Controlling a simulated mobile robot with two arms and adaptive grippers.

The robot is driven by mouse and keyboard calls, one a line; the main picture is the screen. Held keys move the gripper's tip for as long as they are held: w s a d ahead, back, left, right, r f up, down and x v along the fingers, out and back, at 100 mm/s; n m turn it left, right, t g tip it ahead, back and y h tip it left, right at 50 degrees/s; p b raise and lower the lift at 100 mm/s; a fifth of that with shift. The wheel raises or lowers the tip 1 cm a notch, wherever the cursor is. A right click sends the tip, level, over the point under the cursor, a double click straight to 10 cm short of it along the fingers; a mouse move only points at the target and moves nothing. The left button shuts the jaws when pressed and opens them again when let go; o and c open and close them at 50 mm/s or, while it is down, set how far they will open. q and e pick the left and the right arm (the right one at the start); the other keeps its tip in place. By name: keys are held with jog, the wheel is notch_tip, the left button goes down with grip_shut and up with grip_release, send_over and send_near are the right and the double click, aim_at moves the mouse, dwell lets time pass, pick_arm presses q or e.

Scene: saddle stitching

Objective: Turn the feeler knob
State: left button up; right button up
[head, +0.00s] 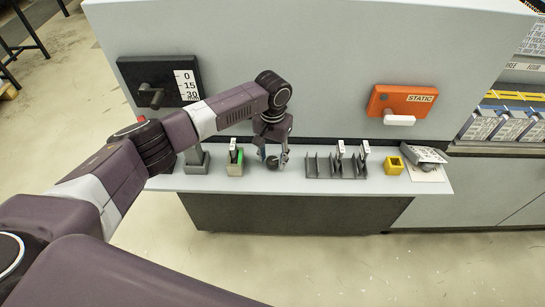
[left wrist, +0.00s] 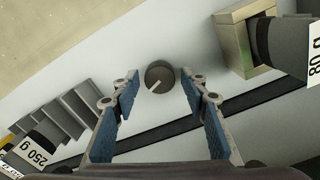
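In the head view the knob (head: 272,163) is partly hidden by my gripper. My left gripper (head: 273,158) points down over it with its fingers spread. In the left wrist view my left gripper (left wrist: 159,90) is open, with one blue-padded finger on each side of the knob. A gap shows between each fingertip and the knob; I cannot tell the height. My right gripper is in neither view.
A holder (head: 235,169) with tagged pieces stands left of the gripper, a slotted grey rack (head: 317,167) right of it. A yellow block (head: 392,166) stands farther right. A black scale panel (head: 135,73) and an orange STATIC box (head: 385,100) are on the wall behind.

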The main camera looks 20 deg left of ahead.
aim_at(273, 160)
pick_arm(q)
jog(key=shift+r, duration=0.15)
notch_tip(273, 160, up, 12)
dwell(0.6)
dwell(0.3)
